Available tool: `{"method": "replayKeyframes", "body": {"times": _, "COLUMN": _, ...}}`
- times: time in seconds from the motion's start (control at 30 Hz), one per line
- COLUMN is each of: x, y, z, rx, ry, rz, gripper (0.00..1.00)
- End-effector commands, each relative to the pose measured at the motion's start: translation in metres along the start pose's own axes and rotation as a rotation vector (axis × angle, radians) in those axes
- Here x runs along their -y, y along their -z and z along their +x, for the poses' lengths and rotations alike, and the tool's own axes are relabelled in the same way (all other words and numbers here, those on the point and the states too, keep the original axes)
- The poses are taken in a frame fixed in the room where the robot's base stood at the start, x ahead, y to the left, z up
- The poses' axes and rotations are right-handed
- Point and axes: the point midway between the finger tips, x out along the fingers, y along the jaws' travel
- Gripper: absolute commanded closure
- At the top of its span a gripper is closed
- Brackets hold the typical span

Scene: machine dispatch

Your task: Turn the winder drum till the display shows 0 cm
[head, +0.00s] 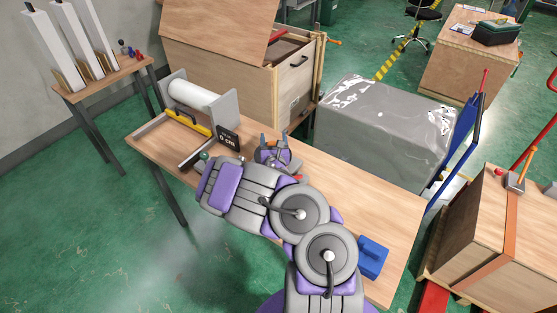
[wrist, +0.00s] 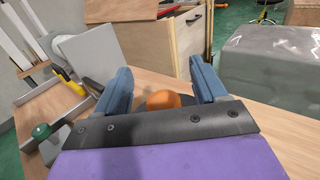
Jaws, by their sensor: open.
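The winder drum (head: 195,95) is a white roll between two grey end plates at the far left of the workbench (head: 355,205). In the wrist view, a grey end plate (wrist: 92,55) shows at left. The small black display (head: 228,139) in front of it appears to read 0 cm. A green knob (head: 204,156) on a dark bar lies at the bench's front edge; it also shows in the wrist view (wrist: 41,131). My gripper (head: 273,141) is open, right of the display and apart from the drum. An orange rounded thing (wrist: 163,98) shows between its fingers; contact cannot be told.
A yellow bar (head: 187,121) lies before the drum. A blue block (head: 372,257) sits at the bench's near right. A wooden crate (head: 225,70) and a wrapped grey load (head: 385,125) stand behind. The bench between gripper and blue block is partly covered by my arm.

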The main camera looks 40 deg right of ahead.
Motion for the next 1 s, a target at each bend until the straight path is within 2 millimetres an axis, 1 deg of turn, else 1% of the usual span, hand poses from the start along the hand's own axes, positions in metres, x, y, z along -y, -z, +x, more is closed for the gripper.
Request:
{"method": "replayKeyframes", "body": {"times": 0.1, "x": 0.0, "y": -0.002, "z": -0.017, "rx": -0.004, "ry": -0.004, "rz": -0.006, "gripper": 0.29}}
{"method": "replayKeyframes", "body": {"times": 0.53, "x": 0.005, "y": -0.006, "z": -0.074, "rx": -0.005, "ry": -0.004, "rz": -0.005, "gripper": 0.29}}
{"method": "replayKeyframes", "body": {"times": 0.87, "x": 0.008, "y": -0.013, "z": -0.1, "rx": -0.003, "ry": -0.004, "rz": -0.001, "gripper": 0.29}}
{"method": "replayKeyframes", "body": {"times": 1.0, "x": 0.009, "y": -0.011, "z": -0.112, "rx": -0.006, "ry": -0.001, "rz": 0.0, "gripper": 0.29}}
